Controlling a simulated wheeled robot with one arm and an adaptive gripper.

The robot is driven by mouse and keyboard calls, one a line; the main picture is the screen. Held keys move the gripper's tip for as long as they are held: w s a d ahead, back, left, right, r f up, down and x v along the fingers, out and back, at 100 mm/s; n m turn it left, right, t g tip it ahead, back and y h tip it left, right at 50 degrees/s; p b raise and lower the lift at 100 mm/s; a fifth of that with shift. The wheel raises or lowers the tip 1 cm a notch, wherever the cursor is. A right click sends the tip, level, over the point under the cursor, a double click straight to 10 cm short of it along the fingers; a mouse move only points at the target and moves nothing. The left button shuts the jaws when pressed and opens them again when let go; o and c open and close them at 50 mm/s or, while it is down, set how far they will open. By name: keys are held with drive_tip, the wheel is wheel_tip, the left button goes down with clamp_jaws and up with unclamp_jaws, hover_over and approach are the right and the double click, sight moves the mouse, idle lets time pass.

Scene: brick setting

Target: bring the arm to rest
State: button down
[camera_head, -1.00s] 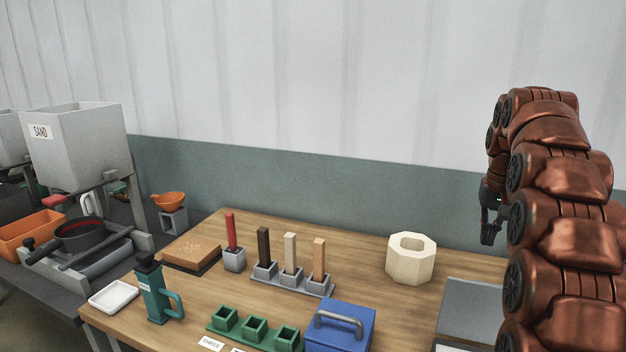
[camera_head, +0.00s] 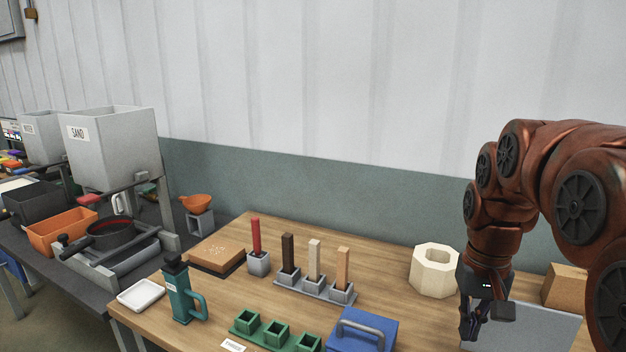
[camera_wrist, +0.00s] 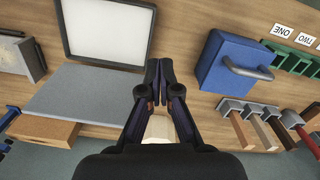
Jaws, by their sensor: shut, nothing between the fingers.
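My gripper (camera_head: 471,328) is at the right of the head view, pointing down over the right part of the wooden table (camera_head: 390,287). In the wrist view its dark fingers (camera_wrist: 158,72) are closed together with nothing between them. The fingers are apart from the things on the table. My arm bends down from the right edge of the head view and hides part of the table.
A cream octagonal block with a hole (camera_head: 435,270) stands left of my gripper. A blue box with a handle (camera_head: 362,329) is nearer the front. A grey panel (camera_head: 530,328) and a cardboard-coloured block (camera_head: 565,287) lie to the right. Upright coloured sticks (camera_head: 314,262) stand mid-table.

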drive_tip(key=s+a+f, duration=0.2)
drive_tip(key=s+f, duration=0.1)
drive_tip(key=s, duration=0.4)
drive_tip(key=s+a+f+n+g, duration=0.1)
drive_tip(key=s+a+f, duration=0.2)
drive_tip(key=s, duration=0.4)
drive_tip(key=s+a+f+n, duration=0.1)
drive_tip(key=s+a+f, duration=0.1)
drive_tip(key=s+f, duration=0.2)
drive_tip(key=s, duration=0.3)
drive_tip(key=shift+s+a, duration=0.25)
drive_tip(key=shift+s, duration=0.05)
